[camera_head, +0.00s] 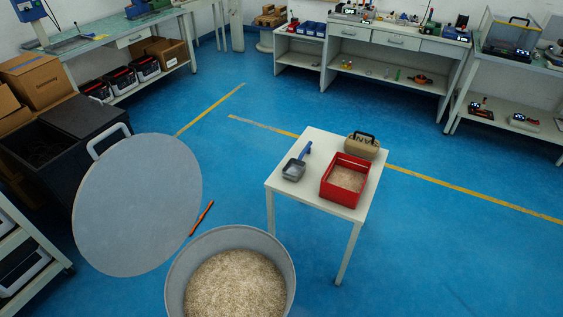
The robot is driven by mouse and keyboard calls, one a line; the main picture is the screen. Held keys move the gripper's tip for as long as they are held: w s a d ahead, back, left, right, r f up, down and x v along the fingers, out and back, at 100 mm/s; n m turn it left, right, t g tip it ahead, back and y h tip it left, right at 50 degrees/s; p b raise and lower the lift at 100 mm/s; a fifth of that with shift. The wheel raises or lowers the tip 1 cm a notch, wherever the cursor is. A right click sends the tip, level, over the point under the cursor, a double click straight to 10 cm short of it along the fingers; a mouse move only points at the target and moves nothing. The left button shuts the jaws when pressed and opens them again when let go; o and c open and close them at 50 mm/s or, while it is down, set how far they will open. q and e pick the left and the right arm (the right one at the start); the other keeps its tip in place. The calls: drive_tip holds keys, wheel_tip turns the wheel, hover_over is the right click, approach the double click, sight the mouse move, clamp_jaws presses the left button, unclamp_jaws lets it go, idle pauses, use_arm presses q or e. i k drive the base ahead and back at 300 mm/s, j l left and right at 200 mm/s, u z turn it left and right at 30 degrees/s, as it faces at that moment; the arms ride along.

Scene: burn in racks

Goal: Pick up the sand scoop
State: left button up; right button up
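The sand scoop (294,169) lies on the left part of a small white table (312,200). It has a grey square pan and a blue handle (305,150) that points towards the back right. Nothing touches it. Neither of my grippers shows in the head view.
A red crate (345,198) of sand and a tan bag (362,145) with a black handle share the table. A round grey bin (287,268) of sand stands in front, with a large round lid (137,205) at its left. Blue floor is open behind and right.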

sight(293, 170)
drive_tip(key=i+l+u, duration=0.1)
drive_tip(key=l+u, duration=0.15)
drive_tip(key=u, duration=0.15)
drive_tip(key=l+u, duration=0.4)
drive_tip(key=i+l+u, duration=0.1)
drive_tip(key=l+u, duration=0.15)
drive_tip(key=u, duration=0.2)
drive_tip(key=l+u, duration=0.4)
drive_tip(key=j, duration=0.1)
